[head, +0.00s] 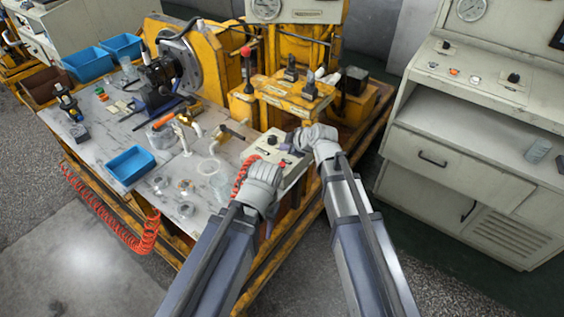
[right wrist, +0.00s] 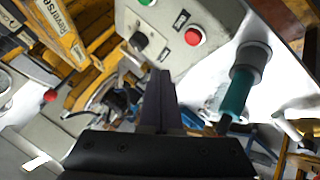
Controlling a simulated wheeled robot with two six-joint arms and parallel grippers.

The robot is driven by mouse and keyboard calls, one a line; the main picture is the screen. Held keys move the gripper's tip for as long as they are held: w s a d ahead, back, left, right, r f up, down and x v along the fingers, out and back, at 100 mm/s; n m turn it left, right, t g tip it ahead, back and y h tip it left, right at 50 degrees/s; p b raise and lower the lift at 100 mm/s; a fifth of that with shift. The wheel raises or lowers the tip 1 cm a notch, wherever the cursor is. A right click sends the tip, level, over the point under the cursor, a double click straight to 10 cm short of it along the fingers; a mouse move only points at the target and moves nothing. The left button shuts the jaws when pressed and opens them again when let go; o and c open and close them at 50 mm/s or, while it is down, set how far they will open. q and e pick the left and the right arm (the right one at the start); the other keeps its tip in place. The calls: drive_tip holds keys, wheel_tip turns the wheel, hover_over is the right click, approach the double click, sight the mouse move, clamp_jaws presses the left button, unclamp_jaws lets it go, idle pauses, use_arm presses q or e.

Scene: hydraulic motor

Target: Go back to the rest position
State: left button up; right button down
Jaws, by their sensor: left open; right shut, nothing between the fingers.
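My left gripper (head: 262,182) is in the lower middle of the head view, over the table's near right corner and in front of the control box. Its fingers are mostly hidden behind the wrist; it is open. My right gripper (head: 293,143) is above and to the right of it, beside the far right side of the control box (head: 264,147). In the right wrist view its dark fingers (right wrist: 161,98) are shut with nothing between them. They are near the control box (right wrist: 180,30) with its red button (right wrist: 193,36) and black knob (right wrist: 138,40).
The work table (head: 110,140) carries a blue tray (head: 130,164), glass dishes and tools. Yellow machinery (head: 290,92) with levers stands behind the grippers. A pale console cabinet (head: 450,150) stands to the right. An orange coiled hose (head: 105,222) hangs at the table's front left.

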idle(0.6)
drive_tip(key=s+d+m+g+h+p, duration=0.2)
drive_tip(key=s+m, duration=0.4)
drive_tip(key=s, duration=0.7)
drive_tip(key=s+d+m+g+h+p, duration=0.3)
drive_tip(key=s+m+g+h+p, duration=0.1)
drive_tip(key=s, duration=0.9)
drive_tip(key=shift+m+g+h+p, duration=0.35)
drive_tip(key=shift+m+g, duration=0.55)
drive_tip(key=shift+m, duration=0.3)
